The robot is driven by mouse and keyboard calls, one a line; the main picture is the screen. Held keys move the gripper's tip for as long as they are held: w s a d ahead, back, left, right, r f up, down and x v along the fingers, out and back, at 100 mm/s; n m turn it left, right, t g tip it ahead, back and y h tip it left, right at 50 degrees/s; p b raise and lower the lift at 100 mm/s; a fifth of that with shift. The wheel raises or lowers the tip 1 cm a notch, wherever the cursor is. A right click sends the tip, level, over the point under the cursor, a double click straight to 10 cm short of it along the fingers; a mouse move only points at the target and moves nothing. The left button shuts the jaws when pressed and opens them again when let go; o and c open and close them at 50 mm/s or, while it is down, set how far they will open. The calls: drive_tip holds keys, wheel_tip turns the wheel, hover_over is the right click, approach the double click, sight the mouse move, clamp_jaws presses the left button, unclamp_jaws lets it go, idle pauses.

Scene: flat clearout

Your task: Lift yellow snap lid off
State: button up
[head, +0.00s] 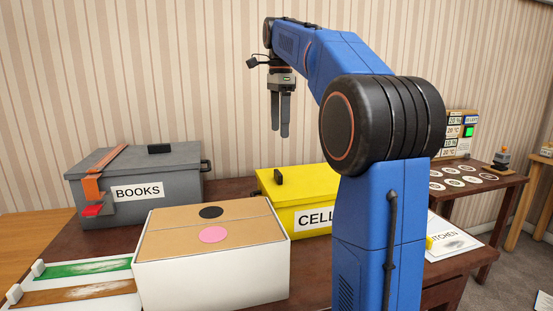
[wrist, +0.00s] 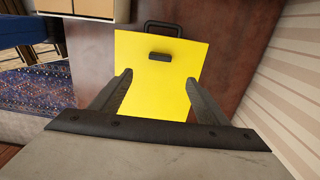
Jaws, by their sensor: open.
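A yellow box labelled "CELL", with the rest of the word hidden by my arm, stands on the dark wood table. Its yellow lid (head: 293,182) is on it and has a small black knob (head: 278,177). In the wrist view the lid (wrist: 150,95) lies below, with the knob (wrist: 159,57) near its far edge and a black side handle (wrist: 163,28) beyond it. My gripper (head: 280,133) is open and empty, pointing down, high above the yellow box. In the wrist view its fingers (wrist: 158,82) frame the lid without touching it. The box's right part is hidden in the head view.
A grey box (head: 120,212) labelled "BOOKS" with an orange strap stands at left. A white carton (head: 212,275) with cardboard flaps stands in front of the yellow box. Green and brown trays (head: 85,270) lie at front left. The striped wall (head: 150,70) is close behind.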

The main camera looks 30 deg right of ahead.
approach(292, 185)
drive_tip(key=w+f, duration=0.1)
drive_tip(key=f, duration=0.1)
drive_tip(key=w+a+f, duration=0.1)
drive_tip(key=w+f, duration=0.2)
drive_tip(key=f, duration=0.1)
drive_tip(key=shift+w+a, duration=0.2)
drive_tip(key=shift+a, duration=0.15)
drive_tip(key=shift+c, duration=0.6)
drive_tip(key=c, duration=1.1)
